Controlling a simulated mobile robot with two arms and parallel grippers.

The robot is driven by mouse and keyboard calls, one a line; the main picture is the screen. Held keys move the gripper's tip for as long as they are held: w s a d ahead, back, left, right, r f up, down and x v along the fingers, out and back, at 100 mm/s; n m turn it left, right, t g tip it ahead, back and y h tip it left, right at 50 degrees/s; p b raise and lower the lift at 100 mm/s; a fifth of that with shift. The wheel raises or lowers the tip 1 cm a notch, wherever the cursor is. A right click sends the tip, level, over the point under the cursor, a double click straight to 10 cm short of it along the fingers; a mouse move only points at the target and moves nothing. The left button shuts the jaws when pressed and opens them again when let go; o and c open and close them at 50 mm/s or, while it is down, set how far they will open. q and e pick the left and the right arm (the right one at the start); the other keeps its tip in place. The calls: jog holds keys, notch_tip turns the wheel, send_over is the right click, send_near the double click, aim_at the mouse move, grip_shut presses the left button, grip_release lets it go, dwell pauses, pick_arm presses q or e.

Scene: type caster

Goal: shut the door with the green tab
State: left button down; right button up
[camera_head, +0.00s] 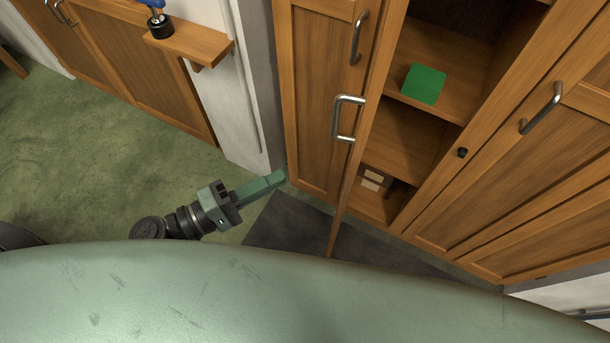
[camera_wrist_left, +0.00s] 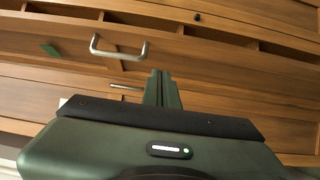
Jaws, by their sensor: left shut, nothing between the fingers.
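A wooden cabinet door (camera_head: 361,150) stands open, seen nearly edge-on, with a metal bar handle (camera_head: 347,117) on its left side. A green block-like piece (camera_head: 424,84) shows at the open compartment right of that door. A small green patch (camera_wrist_left: 50,50) also shows in the left wrist view. I cannot tell whether either is a tab fixed to the door. My left gripper (camera_head: 276,180) is shut and empty, low and left of the open door, apart from it. In the left wrist view its fingers (camera_wrist_left: 160,76) point toward the wooden fronts. My right gripper is out of view.
A closed door with a handle (camera_head: 357,38) is on the left, another with a handle (camera_head: 541,108) on the right. A wooden ledge (camera_head: 195,43) holding a dark item juts from the wall. Green floor (camera_head: 90,140) is clear at left; a dark mat (camera_head: 290,222) lies below.

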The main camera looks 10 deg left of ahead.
pick_arm(q)
jog(key=s+d+p+x, duration=0.1)
jog(key=p+x, duration=0.5)
jog(key=x, duration=0.6)
jog(key=shift+s+d, duration=0.45)
jog(key=shift+d+f, duration=0.1)
